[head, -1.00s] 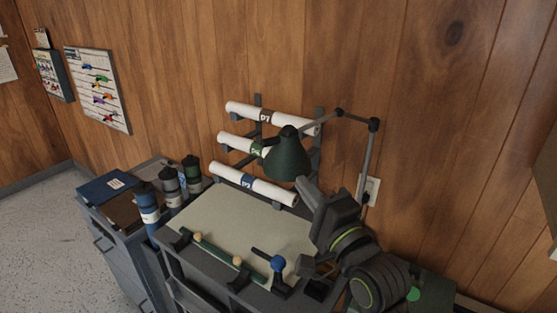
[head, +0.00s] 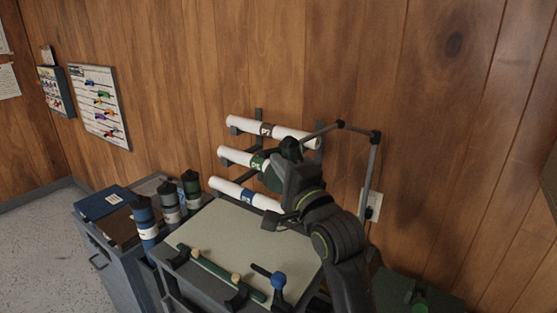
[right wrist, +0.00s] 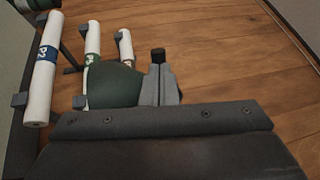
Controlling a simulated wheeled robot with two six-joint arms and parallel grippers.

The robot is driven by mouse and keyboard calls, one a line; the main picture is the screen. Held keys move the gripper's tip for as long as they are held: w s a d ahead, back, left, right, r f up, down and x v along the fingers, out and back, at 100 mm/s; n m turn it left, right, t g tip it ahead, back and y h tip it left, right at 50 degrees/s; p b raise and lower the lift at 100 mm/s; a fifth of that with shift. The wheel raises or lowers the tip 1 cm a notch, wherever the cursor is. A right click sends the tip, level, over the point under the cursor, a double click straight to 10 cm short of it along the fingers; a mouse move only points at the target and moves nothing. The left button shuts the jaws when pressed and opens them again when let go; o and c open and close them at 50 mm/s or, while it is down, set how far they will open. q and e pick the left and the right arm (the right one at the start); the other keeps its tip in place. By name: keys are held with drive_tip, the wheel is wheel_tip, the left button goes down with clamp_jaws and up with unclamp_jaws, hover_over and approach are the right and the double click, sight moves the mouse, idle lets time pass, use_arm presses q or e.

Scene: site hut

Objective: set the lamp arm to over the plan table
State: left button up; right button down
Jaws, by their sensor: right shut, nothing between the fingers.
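The desk lamp has a green shade (head: 269,179), partly hidden behind my right gripper, and a thin jointed lamp arm (head: 321,131) running to an upright post (head: 369,175) at the back right. The shade hangs above the back of the plan table (head: 235,238), in front of the rolled plans. My right gripper (head: 287,168) is shut and empty at the shade. In the right wrist view its fingers (right wrist: 160,84) stand right beside the shade (right wrist: 113,86); I cannot tell whether they touch. A black knob (right wrist: 158,54) shows just beyond the fingertips. My left gripper is not in view.
Rolled plans (head: 242,158) lie on a wall rack behind the table. A green tube (head: 225,273) and a blue-knobbed item (head: 278,280) are at the front edge. The middle of the tabletop is clear.

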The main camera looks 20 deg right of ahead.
drive_tip(key=shift+w, duration=0.3)
